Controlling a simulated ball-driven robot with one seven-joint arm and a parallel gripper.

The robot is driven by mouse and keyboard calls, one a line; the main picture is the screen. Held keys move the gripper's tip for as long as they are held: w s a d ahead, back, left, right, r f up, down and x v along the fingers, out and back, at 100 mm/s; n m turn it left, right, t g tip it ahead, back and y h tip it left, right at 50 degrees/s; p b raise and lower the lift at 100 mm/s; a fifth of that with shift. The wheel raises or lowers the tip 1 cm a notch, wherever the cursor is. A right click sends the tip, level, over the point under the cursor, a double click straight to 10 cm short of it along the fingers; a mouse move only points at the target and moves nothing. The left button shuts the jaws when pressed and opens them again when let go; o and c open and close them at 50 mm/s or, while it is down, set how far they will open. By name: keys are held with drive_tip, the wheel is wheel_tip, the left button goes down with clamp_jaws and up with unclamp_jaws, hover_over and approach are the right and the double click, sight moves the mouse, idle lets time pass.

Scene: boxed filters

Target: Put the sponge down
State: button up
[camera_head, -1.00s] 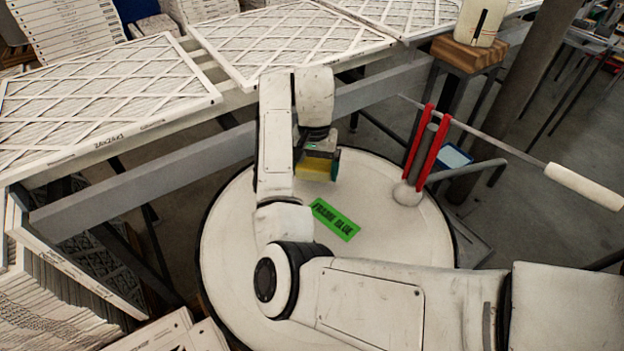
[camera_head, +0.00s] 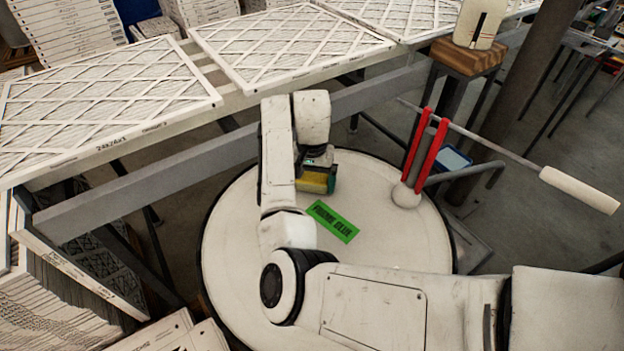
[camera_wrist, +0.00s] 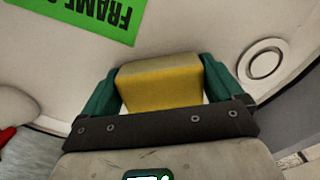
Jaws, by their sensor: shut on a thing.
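The sponge (camera_head: 316,182), yellow with a darker green side, is at the end of my arm in the head view. My gripper (camera_wrist: 160,90) has green fingers on both sides of the yellow sponge (camera_wrist: 160,86) in the wrist view and is shut on it. The sponge is over the round white table top (camera_head: 385,235), beside the green label (camera_head: 333,221). The label also shows in the wrist view (camera_wrist: 85,15). I cannot tell whether the sponge touches the white surface.
Large pleated filters (camera_head: 290,45) lie on a rack behind, with a grey rail (camera_head: 150,190) in front.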

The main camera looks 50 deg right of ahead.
sight(312, 177)
drive_tip(key=shift+s+f, duration=0.2)
drive_tip(key=shift+f, duration=0.45)
drive_tip(key=o, duration=0.9)
drive_tip(key=shift+f, duration=0.1)
drive_tip(key=shift+o, duration=0.2)
wheel_tip(312, 177, up, 14)
drive_tip(key=p, duration=0.1)
drive_tip(key=shift+w+d, duration=0.2)
drive_tip(key=shift+w, duration=0.1)
drive_tip(key=shift+a+f, duration=0.1)
drive_tip(key=shift+f, duration=0.1)
